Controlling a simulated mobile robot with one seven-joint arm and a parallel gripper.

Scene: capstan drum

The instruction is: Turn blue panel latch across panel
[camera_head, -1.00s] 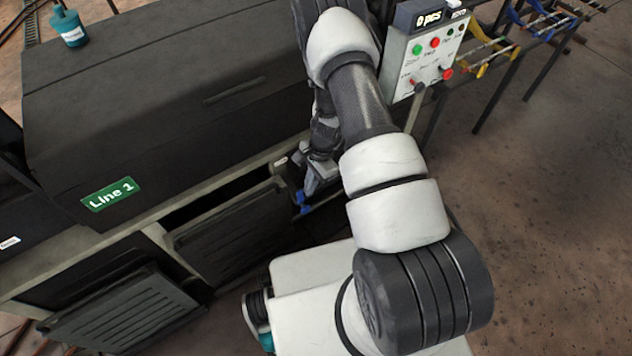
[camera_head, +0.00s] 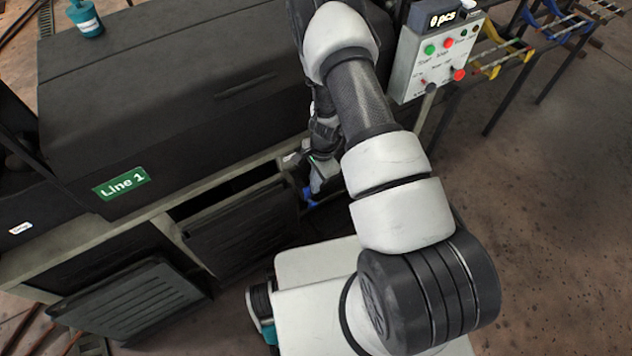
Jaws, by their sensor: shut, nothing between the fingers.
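The blue latch (camera_head: 309,196) shows as a small blue piece at the right end of the dark louvred panel (camera_head: 240,232) on the machine's front. My gripper (camera_head: 318,190) is beside the latch, close to it, with its fingers shut and nothing between them. I cannot tell whether the fingers touch the latch. My arm hides the area to the right of the latch, and the latch's exact angle is too small to tell.
Another louvred panel (camera_head: 130,305) tilts outward at the lower left. The black machine housing (camera_head: 180,90) bears a green Line 1 sign (camera_head: 121,183). A control box (camera_head: 436,58) with buttons stands behind my arm on the right. Open floor (camera_head: 560,200) lies to the right.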

